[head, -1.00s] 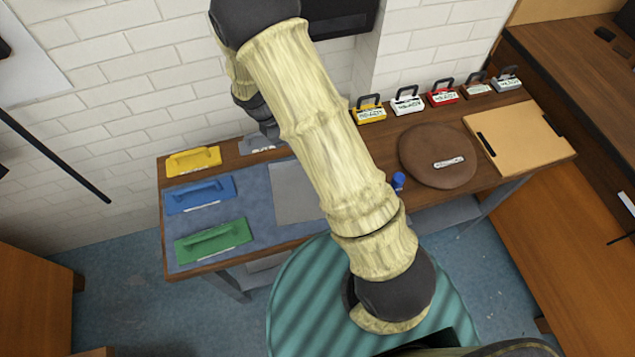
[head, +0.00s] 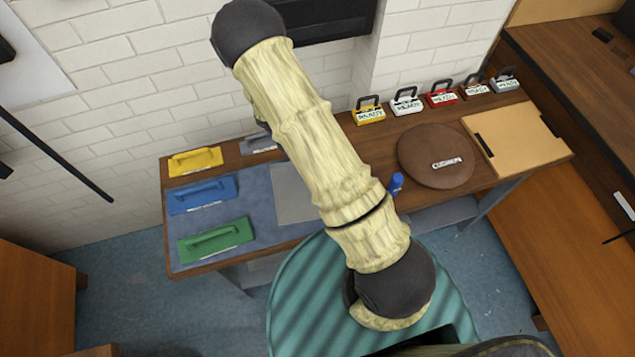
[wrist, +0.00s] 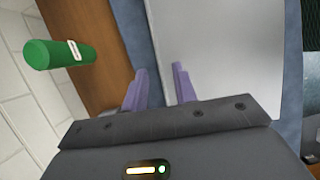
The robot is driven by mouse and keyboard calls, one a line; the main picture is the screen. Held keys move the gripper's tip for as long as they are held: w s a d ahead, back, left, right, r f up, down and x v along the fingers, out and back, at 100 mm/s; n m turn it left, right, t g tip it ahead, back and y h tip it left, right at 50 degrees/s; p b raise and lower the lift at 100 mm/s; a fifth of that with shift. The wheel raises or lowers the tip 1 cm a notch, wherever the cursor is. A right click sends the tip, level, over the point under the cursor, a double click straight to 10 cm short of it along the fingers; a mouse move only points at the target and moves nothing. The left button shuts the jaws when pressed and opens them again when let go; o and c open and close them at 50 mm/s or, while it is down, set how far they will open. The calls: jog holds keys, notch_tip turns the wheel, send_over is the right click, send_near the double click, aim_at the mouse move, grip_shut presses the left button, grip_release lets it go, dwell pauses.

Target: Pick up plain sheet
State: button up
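The plain sheet, a flat light grey sheet (head: 291,194), lies on the blue mat (head: 253,225) on the workbench. My arm covers its right part in the head view. In the wrist view the sheet (wrist: 220,45) fills the upper middle and right. My gripper (wrist: 160,85) shows there with two purple fingers apart and nothing visibly held. One edge of the sheet runs up from the gap between the fingers. I cannot tell whether a finger touches it. The gripper is hidden behind my arm in the head view.
Yellow (head: 194,160), blue (head: 202,193) and green (head: 215,240) trowel-like tools lie left of the sheet. A green cylinder (wrist: 60,53) is beside the gripper in the wrist view. A brown cushion (head: 437,157) and a tan board (head: 515,137) lie to the right. A brick wall stands behind.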

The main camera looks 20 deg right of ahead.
jog(key=shift+x, duration=1.45)
jog(key=shift+c, duration=0.5)
grip_shut()
